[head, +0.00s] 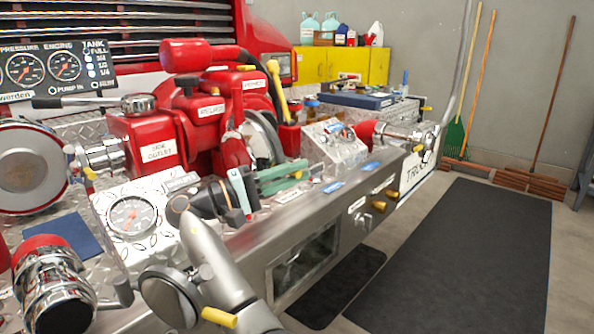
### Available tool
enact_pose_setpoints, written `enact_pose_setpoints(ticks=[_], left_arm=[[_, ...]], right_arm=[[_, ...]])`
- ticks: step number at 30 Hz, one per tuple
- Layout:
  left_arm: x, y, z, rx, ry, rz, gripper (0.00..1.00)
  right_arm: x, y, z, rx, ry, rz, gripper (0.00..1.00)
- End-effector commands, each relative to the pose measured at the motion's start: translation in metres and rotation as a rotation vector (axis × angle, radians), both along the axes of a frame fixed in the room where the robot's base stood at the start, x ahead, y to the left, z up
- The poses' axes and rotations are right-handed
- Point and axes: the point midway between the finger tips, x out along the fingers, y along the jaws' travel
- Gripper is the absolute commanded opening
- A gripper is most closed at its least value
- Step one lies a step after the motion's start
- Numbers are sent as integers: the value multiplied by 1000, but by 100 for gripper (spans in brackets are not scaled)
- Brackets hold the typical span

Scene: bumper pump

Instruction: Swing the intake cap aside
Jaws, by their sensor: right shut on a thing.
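My right gripper (300,174), with green fingers, reaches in above the front edge of the metal bumper deck (290,215). No label marks the intake cap. A large round metal cap with a red rim (20,168) faces me at the far left, well apart from this gripper. A grey metal disc (262,145) shows at a slant behind the gripper, partly hidden by red pump parts. I cannot tell which one is the intake cap. My left gripper is not in view.
The red pump (205,110) fills the middle of the deck. A gauge panel (132,215) and chrome coupling (55,290) stand at the left. A small panel (335,142) and chrome fitting (395,135) are at the right. A dark mat (465,255) covers clear floor.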

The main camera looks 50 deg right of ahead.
Motion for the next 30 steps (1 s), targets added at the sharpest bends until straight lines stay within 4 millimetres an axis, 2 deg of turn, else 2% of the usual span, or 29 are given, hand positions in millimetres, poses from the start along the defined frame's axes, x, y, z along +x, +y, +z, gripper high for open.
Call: enact_pose_setpoints(ticks=[22, 23, 30], left_arm=[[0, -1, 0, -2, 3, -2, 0], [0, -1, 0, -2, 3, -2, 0], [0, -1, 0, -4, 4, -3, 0]], right_arm=[[2, 3, 1, -2, 2, -39, 0], [2, 3, 1, -3, 1, -39, 23], [1, 3, 0, -2, 1, -41, 50]])
